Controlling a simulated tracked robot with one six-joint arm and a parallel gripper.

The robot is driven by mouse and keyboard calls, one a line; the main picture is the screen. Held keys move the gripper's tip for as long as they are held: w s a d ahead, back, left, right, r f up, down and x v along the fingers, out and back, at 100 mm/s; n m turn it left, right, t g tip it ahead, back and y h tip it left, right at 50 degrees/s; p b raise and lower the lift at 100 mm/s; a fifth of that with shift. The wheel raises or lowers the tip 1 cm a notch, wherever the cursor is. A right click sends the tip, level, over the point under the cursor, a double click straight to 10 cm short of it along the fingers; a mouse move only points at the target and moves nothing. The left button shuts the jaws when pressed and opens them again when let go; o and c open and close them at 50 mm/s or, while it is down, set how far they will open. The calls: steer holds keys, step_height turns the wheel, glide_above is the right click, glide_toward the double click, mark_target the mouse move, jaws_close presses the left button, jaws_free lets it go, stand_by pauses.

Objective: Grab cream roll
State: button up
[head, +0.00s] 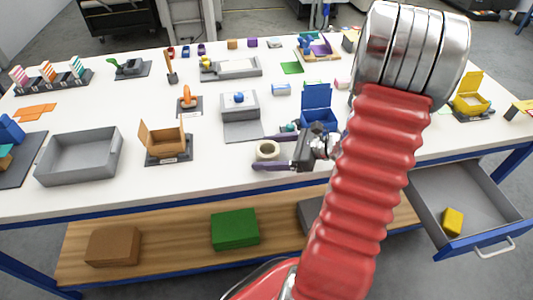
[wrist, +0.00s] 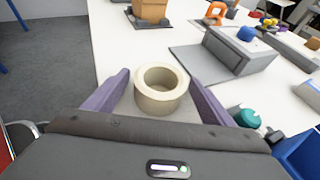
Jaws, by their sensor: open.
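The cream roll (head: 268,150) stands on the white table near its front edge, with its round hole facing up. In the wrist view the cream roll (wrist: 161,90) sits between the two purple fingers of my gripper (wrist: 160,92). In the head view my gripper (head: 264,152) reaches in from the right, with one finger on the far side of the roll and one on the near side. The gripper is open. I cannot tell whether either finger touches the roll; small gaps seem to show in the wrist view.
A grey box with a blue knob (head: 239,106) stands behind the roll. A blue open box (head: 317,108) and a teal-capped item (wrist: 246,117) are close to my gripper. A cardboard box (head: 165,142) and a grey tray (head: 78,157) are left. An open drawer (head: 470,200) juts out right.

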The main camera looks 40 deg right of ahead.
steer(key=shift+c, duration=0.4)
steer(key=c, duration=1.1)
